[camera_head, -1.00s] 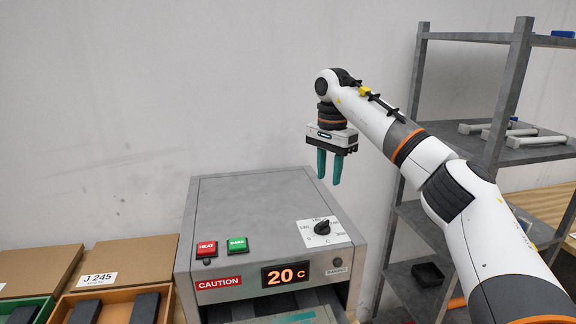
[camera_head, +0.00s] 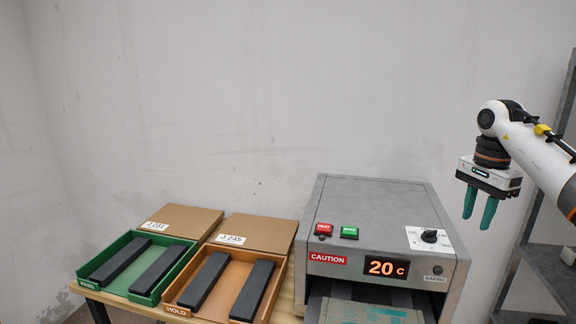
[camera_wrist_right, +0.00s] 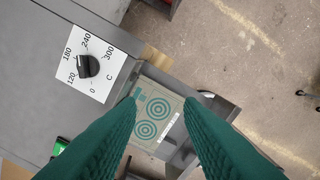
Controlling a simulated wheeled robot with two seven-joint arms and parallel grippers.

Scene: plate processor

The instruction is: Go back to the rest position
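My right gripper (camera_head: 479,207) shows at the right of the head view, up in the air beside and above the right side of the grey plate processor (camera_head: 380,206). Its two teal fingers point down, stand apart and hold nothing. In the right wrist view the fingers (camera_wrist_right: 160,97) are also spread. Below them lie the processor's black dial (camera_wrist_right: 87,66) and a plate with teal ring patterns (camera_wrist_right: 156,115) in the front opening. The display (camera_head: 386,268) reads 20 C. My left gripper is in neither view.
Left of the processor stand a green PASS tray (camera_head: 115,289) and an orange HOLD tray (camera_head: 218,311), each with dark bars. Brown boards (camera_head: 255,231) lie behind them on the wooden table. A grey shelf (camera_head: 548,262) stands at the right.

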